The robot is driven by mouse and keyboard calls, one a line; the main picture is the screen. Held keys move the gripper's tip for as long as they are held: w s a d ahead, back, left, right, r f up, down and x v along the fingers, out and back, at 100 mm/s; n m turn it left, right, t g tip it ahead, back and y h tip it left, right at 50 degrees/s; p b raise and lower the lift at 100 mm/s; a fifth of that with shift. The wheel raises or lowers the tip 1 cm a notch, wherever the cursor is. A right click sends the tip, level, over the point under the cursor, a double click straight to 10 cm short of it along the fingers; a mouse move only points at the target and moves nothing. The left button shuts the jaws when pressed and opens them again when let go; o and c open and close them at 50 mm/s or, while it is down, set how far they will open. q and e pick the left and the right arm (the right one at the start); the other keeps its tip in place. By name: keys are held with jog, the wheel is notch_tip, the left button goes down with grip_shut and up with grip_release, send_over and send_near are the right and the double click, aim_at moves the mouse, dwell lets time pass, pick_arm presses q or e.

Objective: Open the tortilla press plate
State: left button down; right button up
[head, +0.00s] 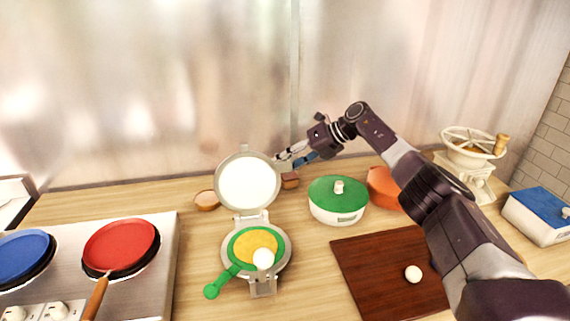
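The tortilla press stands on the wooden counter with its round upper plate (247,182) swung up, tilted back on its hinge. Its lower plate (286,262) lies flat in front and carries a green round piece with a handle (221,283), a yellow disc (243,243) and a white ball (263,258). My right gripper (286,162) is behind and right of the raised plate's rim, its fingers spread with nothing seen between them. Whether a finger touches the rim is unclear. My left gripper is out of view.
A green-lidded pot (336,196) and an orange pot (383,188) stand right of the press. A dark board (375,270) holds another white ball (413,273). A stove with a red pan (121,246) and blue pan (22,257) is left. The metal wall is close behind.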

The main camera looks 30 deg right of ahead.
jog(key=shift+a+r, duration=0.15)
jog(key=shift+a, duration=0.05)
jog(key=shift+d+r, duration=0.1)
jog(key=v, duration=1.2)
